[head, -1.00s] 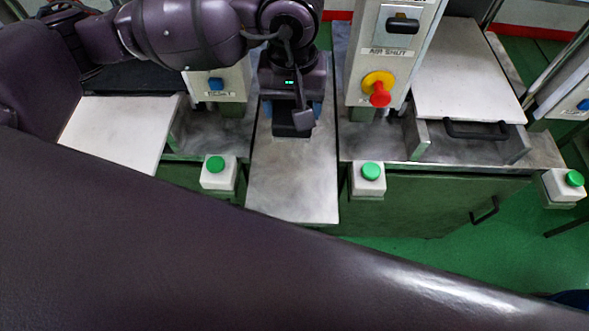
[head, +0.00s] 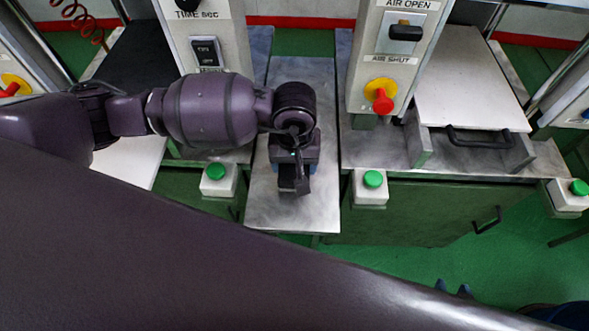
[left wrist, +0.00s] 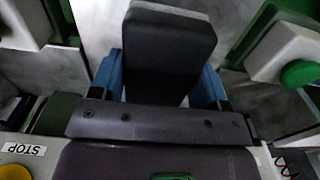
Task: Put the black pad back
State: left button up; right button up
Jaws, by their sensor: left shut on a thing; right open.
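The black pad (left wrist: 168,45) is between the two blue fingers of my left gripper (left wrist: 166,84), in the left wrist view. In the head view my left gripper (head: 293,176) is over the near half of the bare metal plate (head: 305,110) between two machines. There the pad (head: 290,187) shows as a small dark block below it. I cannot tell whether the pad touches the plate. Two blue fingertips of my right gripper (head: 453,289) show apart past the edge of the dark arm in front. The rest of it is hidden.
Green buttons on white boxes (head: 219,180) (head: 370,187) flank the plate's near end. A control post (head: 395,50) with a red knob (head: 382,102) stands to its right. A white slab (head: 470,80) with a black handle lies further right. My dark arm covers the lower left.

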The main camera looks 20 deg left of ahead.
aim_at(294, 173)
pick_arm(q)
jog(key=shift+f, duration=1.8)
jog(key=shift+f, duration=0.2)
jog(key=o, duration=0.9)
jog(key=shift+r, duration=0.15)
